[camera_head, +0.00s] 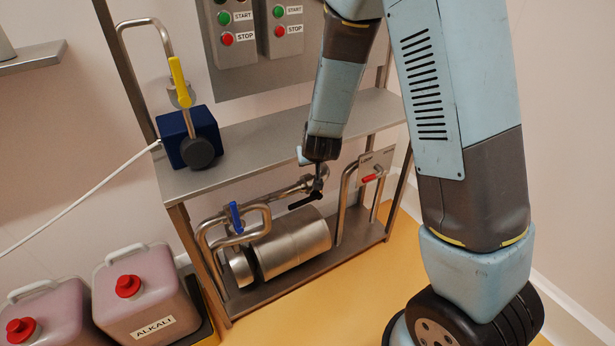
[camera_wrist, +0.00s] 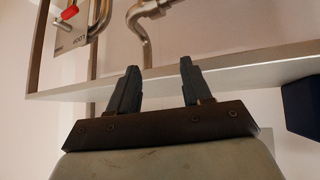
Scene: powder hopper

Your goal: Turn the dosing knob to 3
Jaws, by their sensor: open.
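A dark round knob (camera_head: 197,152), the likely dosing knob, sits on the front of a dark blue box (camera_head: 186,131) on the shelf, left of centre in the head view. Its marks and setting are too small to read. A corner of the blue box shows at the right edge of the wrist view (camera_wrist: 303,105); the knob is not seen there. My gripper (camera_wrist: 156,66) is open with nothing between its fingers. In the head view my wrist is well right of the knob, and my fingers cannot be clearly made out.
A steel shelf (camera_head: 262,140) carries the box. A yellow-handled valve (camera_head: 179,82) rises above the box, and a white cable (camera_head: 75,205) runs left from it. Pipes, a blue-handled valve (camera_head: 235,217) and a steel cylinder (camera_head: 292,249) are below. Control boxes (camera_head: 233,30) hang above.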

